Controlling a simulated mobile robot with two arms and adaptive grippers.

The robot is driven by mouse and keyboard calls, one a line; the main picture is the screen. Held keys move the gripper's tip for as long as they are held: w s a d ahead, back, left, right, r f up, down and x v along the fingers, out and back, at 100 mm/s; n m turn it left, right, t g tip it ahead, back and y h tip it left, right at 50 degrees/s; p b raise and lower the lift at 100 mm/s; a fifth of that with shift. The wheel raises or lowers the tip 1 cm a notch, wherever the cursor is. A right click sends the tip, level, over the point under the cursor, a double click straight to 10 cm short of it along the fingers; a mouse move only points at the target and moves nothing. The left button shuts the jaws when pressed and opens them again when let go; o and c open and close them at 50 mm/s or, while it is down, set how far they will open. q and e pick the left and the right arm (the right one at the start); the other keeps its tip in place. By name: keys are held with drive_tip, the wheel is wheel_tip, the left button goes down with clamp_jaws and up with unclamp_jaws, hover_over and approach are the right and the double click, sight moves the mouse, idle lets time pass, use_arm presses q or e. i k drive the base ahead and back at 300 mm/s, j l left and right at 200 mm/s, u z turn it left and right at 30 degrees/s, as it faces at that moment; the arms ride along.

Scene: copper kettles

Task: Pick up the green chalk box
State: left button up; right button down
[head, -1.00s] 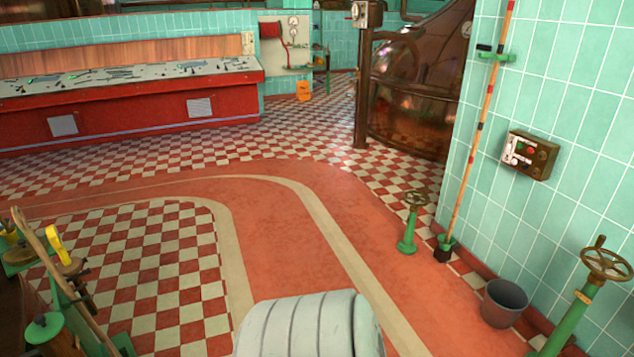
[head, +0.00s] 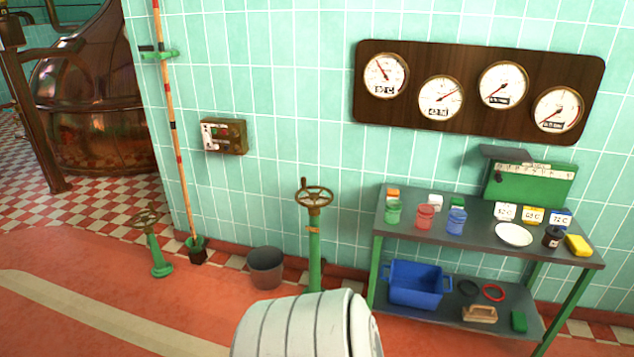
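A small green box (head: 457,203) stands at the back of the table top (head: 470,237), partly hidden behind a blue cup (head: 457,221). It looks like the green chalk box, but it is too small to read. A white box (head: 435,201) and an orange box (head: 392,193) stand to its left. Another small green block (head: 519,321) lies on the lower shelf at the right; I cannot tell what it is. Neither of my grippers is in view.
The table stands against the tiled wall, with a green cup (head: 393,211), red cup (head: 424,216) and white plate (head: 514,234) on it. A valve stand (head: 314,250) and bucket (head: 266,268) stand to its left.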

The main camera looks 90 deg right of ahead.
sight(454, 202)
drive_tip(key=z, duration=3.7)
drive_tip(key=i+j+z, duration=0.1)
drive_tip(key=z, duration=0.7)
